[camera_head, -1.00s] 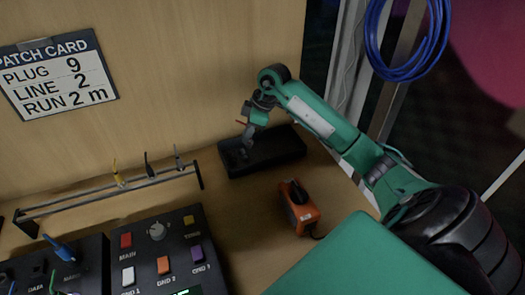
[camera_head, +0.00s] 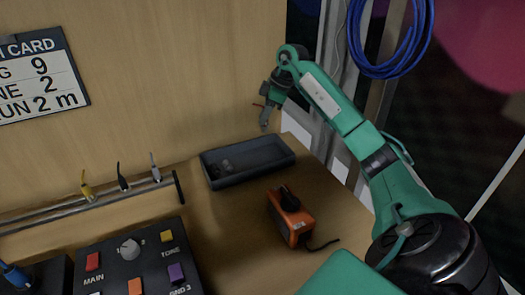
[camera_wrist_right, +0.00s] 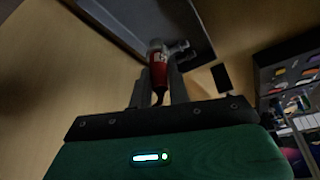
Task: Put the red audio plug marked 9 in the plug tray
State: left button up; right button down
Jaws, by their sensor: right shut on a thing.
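The dark plug tray (camera_head: 256,177) stands on the desk against the wood wall, and small grey items (camera_head: 227,165) lie in its left part. My right gripper (camera_head: 265,125) is above the tray's back right side, apart from it. In the right wrist view, the right gripper (camera_wrist_right: 158,88) is shut on a red plug (camera_wrist_right: 158,70) with a pale metal end. Its marking is too small to read. The tray's edge (camera_wrist_right: 112,22) shows beyond the plug, with a grey item (camera_wrist_right: 181,49) in it. My left gripper is not in view.
An orange device (camera_head: 290,218) with a dark top sits in front of the tray. A rack (camera_head: 110,201) with yellow, black and grey plugs stands left. A button panel (camera_head: 127,262) is at the front left. A blue cable coil (camera_head: 392,70) hangs at upper right.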

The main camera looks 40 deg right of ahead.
notch_tip(320, 180, down, 13)
jog(key=shift+r, duration=0.15)
dwell(0.4)
jog(key=c, duration=1.3)
grip_release()
jog(key=v, duration=1.2)
jog(key=shift+a, duration=0.1)
